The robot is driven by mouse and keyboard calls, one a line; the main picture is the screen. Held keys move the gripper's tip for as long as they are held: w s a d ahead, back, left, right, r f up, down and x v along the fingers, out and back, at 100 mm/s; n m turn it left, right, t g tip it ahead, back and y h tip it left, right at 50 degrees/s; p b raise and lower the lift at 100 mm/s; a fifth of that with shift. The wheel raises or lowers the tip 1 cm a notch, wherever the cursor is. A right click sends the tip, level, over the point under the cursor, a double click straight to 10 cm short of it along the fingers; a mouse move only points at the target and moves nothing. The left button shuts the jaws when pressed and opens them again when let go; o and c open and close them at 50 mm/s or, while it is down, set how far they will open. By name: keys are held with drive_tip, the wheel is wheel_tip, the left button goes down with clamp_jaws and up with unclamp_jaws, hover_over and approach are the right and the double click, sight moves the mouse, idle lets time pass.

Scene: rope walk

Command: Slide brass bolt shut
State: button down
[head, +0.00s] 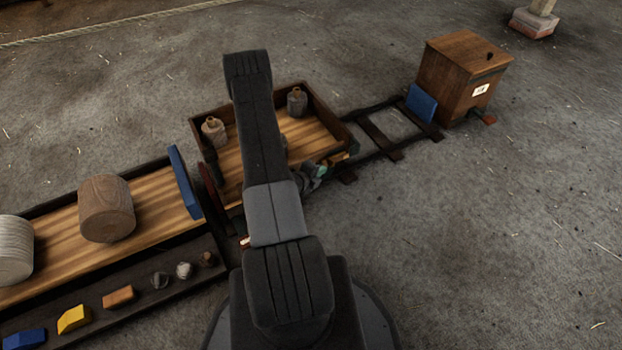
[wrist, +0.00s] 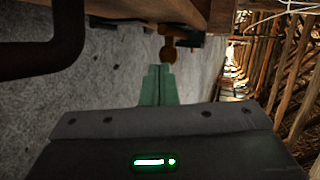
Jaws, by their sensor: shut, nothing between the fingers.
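The brass bolt's round knob (wrist: 168,52) hangs below a wooden edge in the wrist view, just beyond my fingertips. In the head view a small brass-coloured part (head: 338,158) shows at the right front side of the wooden cart (head: 322,133); it seems to be the bolt. My gripper (wrist: 160,71) has its green fingers shut together and empty, pointing at the knob with what looks like a small gap. In the head view my gripper (head: 316,171) is beside the cart's side, partly hidden by my arm. How far the bolt is slid cannot be told.
The cart holds two bobbin-like items (head: 214,130) (head: 297,101). Rails (head: 385,140) run right to a blue buffer (head: 421,103) and wooden box (head: 462,75). Floor at right is clear.

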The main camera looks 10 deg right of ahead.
drive_tip(key=shift+w+d+f, duration=0.15)
drive_tip(key=shift+w+d, duration=0.45)
drive_tip(key=shift+d, duration=0.1)
drive_tip(key=d, duration=0.1)
drive_tip(key=w+d+b, duration=0.1)
drive_tip(key=d+b, duration=0.1)
drive_tip(key=d, duration=0.1)
drive_tip(key=shift+w, duration=0.25)
